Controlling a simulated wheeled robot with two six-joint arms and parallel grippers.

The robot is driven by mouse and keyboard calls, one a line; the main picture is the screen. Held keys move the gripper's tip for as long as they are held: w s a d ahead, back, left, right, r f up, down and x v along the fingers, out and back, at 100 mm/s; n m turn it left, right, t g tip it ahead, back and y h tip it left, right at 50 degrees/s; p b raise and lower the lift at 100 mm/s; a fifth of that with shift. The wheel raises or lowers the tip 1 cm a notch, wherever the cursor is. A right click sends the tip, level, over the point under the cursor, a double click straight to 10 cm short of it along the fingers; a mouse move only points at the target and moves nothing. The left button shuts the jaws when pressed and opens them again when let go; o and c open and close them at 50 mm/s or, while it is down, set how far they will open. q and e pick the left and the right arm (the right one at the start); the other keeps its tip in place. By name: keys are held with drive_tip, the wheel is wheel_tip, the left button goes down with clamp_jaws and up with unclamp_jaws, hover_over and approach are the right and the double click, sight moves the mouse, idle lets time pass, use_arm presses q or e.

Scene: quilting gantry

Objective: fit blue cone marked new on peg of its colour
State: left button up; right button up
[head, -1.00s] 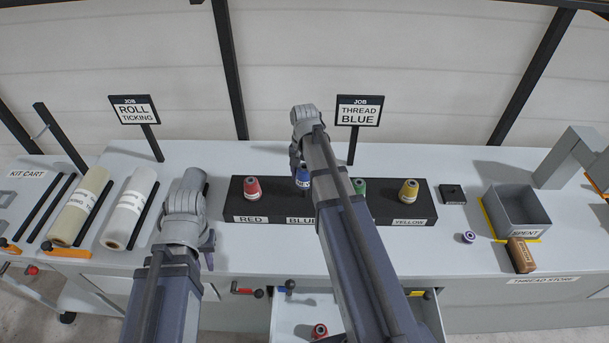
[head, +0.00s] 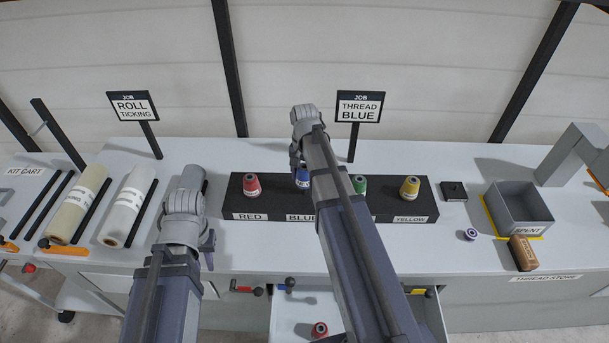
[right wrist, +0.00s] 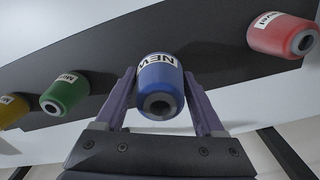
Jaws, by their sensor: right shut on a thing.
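The blue cone (right wrist: 160,88) has a white NEW label and sits between the two fingers of my right gripper (right wrist: 158,100), which is shut on it. In the head view the blue cone (head: 303,178) is over the BLUE place of the black peg rack (head: 270,206), partly hidden by my right arm. The blue peg is hidden, so I cannot tell whether the cone is seated on it. My left gripper (head: 208,250) hangs over the bench front, left of the rack; its fingers are mostly hidden.
Red (head: 252,186), green (head: 360,185) and yellow (head: 409,187) cones stand on the rack. A grey SPENT bin (head: 520,207) is at right, with a small purple-and-white spool (head: 470,235) and a brown block (head: 523,253) nearby. An open drawer below holds a red cone (head: 319,330).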

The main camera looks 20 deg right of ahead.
sight(305, 186)
drive_tip(key=shift+f+b, duration=2.55)
drive_tip(key=o, duration=1.4)
wheel_tip(305, 186, up, 8)
drive_tip(key=p, duration=0.8)
drive_tip(key=shift+s+a+f, duration=0.1)
drive_tip(key=shift+a+f, duration=0.05)
drive_tip(key=shift+a, duration=0.1)
drive_tip(key=s+a+f+n+b, duration=0.3)
drive_tip(key=s+a+n, duration=0.3)
drive_tip(key=a, duration=0.5)
drive_tip(key=s+a+f+n+h+b, duration=0.1)
drive_tip(key=s+a+f+n+b, duration=0.2)
drive_tip(key=s+a+n, duration=0.4)
drive_tip(key=s+a, duration=0.3)
drive_tip(key=a, duration=0.1)
drive_tip(key=shift+s+b, duration=0.15)
drive_tip(key=shift+b, duration=0.2)
